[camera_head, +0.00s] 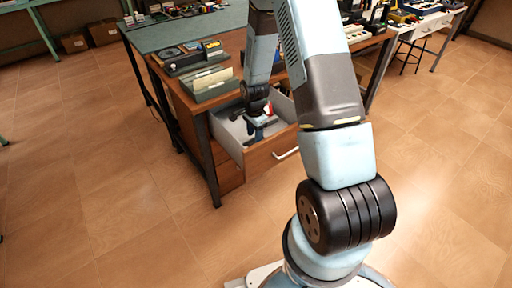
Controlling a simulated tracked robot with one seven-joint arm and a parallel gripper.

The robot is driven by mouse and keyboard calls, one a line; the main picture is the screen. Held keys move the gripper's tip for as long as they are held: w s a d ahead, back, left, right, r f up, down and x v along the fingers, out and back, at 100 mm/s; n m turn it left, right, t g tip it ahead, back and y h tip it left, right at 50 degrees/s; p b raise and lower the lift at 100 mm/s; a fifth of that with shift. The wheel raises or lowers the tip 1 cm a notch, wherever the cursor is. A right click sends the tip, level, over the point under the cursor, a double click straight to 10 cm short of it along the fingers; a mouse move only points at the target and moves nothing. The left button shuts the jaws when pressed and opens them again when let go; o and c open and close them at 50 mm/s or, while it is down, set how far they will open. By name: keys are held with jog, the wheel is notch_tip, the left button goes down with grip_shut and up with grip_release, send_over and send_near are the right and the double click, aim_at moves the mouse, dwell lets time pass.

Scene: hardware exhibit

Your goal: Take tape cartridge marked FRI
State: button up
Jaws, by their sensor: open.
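My arm reaches over a wooden desk, and my gripper (257,128) points down into an open drawer (229,138) with pale inner walls. My gripper is small in this view and its fingers are partly lost among dark shapes in the drawer. It is open. A small red and white patch (268,108) shows beside it, and I cannot tell what it belongs to. No marking FRI can be read, and I cannot pick out the tape cartridge. My arm hides part of the drawer's inside.
The drawer front (272,151) with its white handle (287,154) sticks out from the desk. On the desk top stand a dark device (193,58) and a grey-green tray (206,85) with pale cards. Other cluttered tables stand behind. The tiled floor in front is clear.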

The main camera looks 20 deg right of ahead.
jog(key=shift+w+d+f, duration=0.1)
jog(key=shift+w+f, duration=0.05)
jog(key=shift+f, duration=1.5)
jog(key=shift+w+d+f, duration=0.1)
jog(key=shift+f, duration=1.55)
jog(key=shift+c, duration=0.2)
grip_shut()
